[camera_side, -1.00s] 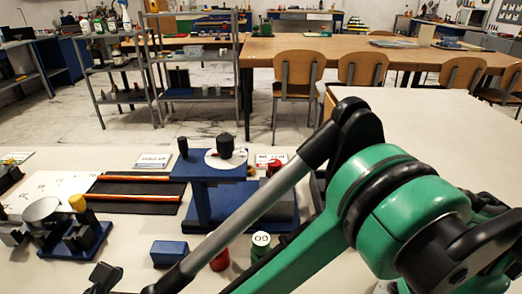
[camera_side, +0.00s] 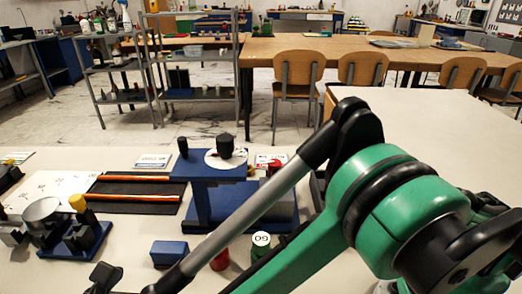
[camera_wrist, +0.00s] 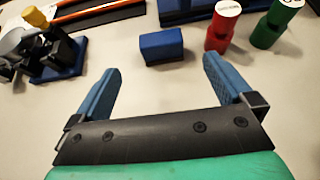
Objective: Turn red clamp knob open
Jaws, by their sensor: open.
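A small red part (camera_side: 273,167), which looks like the red clamp knob, shows in the side view at the right of the blue gauge stand (camera_side: 205,170). It is partly hidden by the stand and my arm, and its turn position cannot be told. It is not clearly seen in the wrist view. My gripper (camera_wrist: 158,68) is open and empty in the wrist view, its two blue fingers wide apart above the bare table. It is well away from the red part.
A blue block (camera_wrist: 161,47) lies just beyond my fingers. A red cylinder (camera_wrist: 222,26) and a green cylinder (camera_wrist: 276,24) stand to its right. A blue fixture with a yellow knob (camera_wrist: 36,17) is at the left. The table between my fingers is clear.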

